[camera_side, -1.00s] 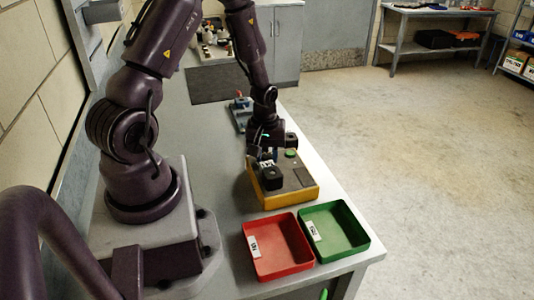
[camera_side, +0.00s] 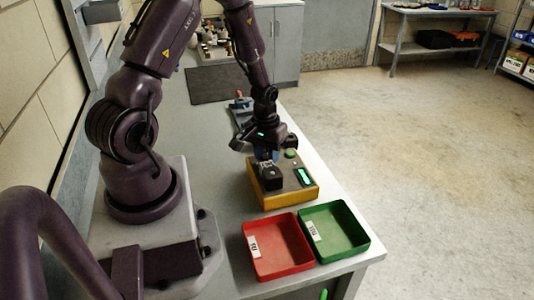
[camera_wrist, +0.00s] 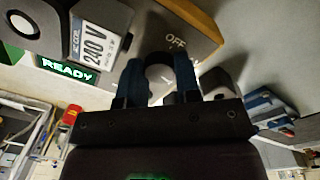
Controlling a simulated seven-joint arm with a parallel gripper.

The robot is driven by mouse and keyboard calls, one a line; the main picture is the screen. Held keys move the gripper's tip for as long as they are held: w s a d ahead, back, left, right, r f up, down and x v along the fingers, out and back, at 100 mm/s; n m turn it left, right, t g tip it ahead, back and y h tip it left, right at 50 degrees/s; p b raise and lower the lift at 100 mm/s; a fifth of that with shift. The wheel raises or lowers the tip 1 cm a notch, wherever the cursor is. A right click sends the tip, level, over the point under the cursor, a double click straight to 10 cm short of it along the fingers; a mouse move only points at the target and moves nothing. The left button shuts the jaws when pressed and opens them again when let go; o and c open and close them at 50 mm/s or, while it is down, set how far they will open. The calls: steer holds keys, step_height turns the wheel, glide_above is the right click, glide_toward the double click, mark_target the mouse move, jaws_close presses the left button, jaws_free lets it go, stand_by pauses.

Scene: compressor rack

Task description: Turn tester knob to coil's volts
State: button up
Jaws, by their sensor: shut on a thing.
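The tester (camera_side: 293,194) is a yellow box with a grey top on the bench. Its screen (camera_side: 304,177) glows green and reads READY in the wrist view (camera_wrist: 67,70). A dark coil block (camera_wrist: 103,14) sits on the tester, with a white label reading AC COIL 240 V. My gripper (camera_wrist: 159,68) is shut on the dark round knob (camera_wrist: 159,74), with one blue finger on each side. OFF is printed on the panel near the knob. The other dial marks are mostly hidden, and I cannot tell where the knob points. In the side view my gripper hides the knob.
A red tray (camera_side: 249,263) and a green tray (camera_side: 361,251) stand side by side in front of the tester, at the bench edge. A small blue-grey device with a red part (camera_side: 240,101) sits behind it. The bench left of the tester is clear.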

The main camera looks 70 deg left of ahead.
mark_target(265, 155)
steer(key=o, duration=0.9)
steer(key=shift+o, duration=0.2)
step_height(265, 155, up, 13)
steer(key=shift+s+a, duration=0.15)
